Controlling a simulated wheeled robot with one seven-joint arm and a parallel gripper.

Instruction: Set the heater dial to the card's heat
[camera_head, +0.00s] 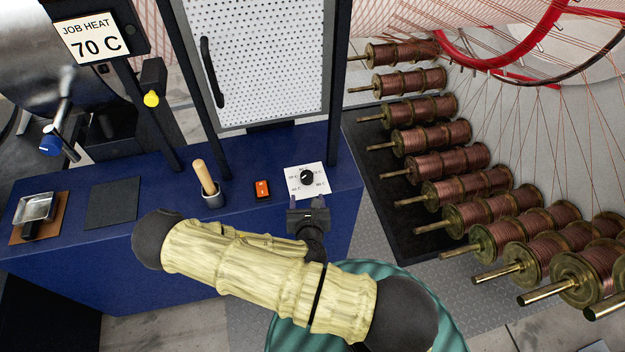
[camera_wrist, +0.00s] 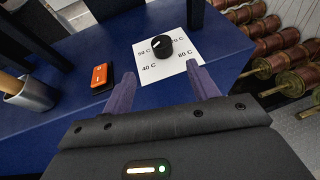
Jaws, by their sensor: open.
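The job card (camera_head: 88,37) at the upper left reads "JOB HEAT 70 C". The heater dial (camera_head: 307,177) is a round black knob on a white plate (camera_head: 320,188) on the blue bench. In the wrist view, the dial (camera_wrist: 162,47) has a white mark toward its upper left. Around it I read 40 C and 50 C on the left and 70 C at upper right; the lower right label looks like 80 C. My gripper (camera_head: 307,200) is open and empty, just short of the dial. In the wrist view, its fingertips (camera_wrist: 161,80) are apart, with the dial beyond them.
An orange switch (camera_head: 262,190) sits left of the dial. A wooden-handled tool in a metal cup (camera_head: 212,199) stands further left. A perforated door (camera_head: 255,65) in a dark frame rises behind. Copper spools (camera_head: 446,163) line the right side, beyond the bench edge.

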